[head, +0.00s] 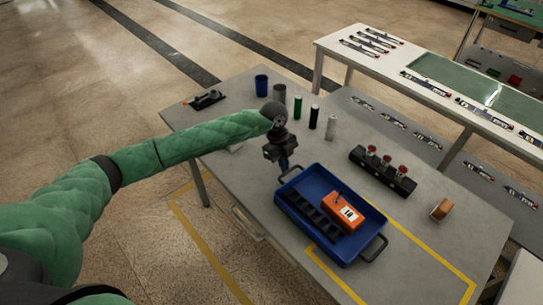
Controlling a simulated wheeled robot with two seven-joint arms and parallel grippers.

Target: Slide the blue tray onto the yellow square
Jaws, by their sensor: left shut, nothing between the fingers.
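The blue tray (287,207) lies on the grey table, with a dark handle at each end. It holds an orange box (341,210) marked 10 and a dark slotted strip (311,212). The yellow square (425,253) is a tape outline on the tabletop, and the tray covers part of its left side. The rest of the outline runs right and off the bottom edge. My left gripper (284,166) points down at the tray's far-left end, close by the handle there. It is shut and empty; I cannot tell whether it touches the tray. My right gripper is out of view.
A blue cup (261,84), a grey cup (279,93) and several small cylinders stand behind the tray. A black block with red knobs (382,170) and a tan object (441,210) stand to the right. The table inside the outline right of the tray looks clear.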

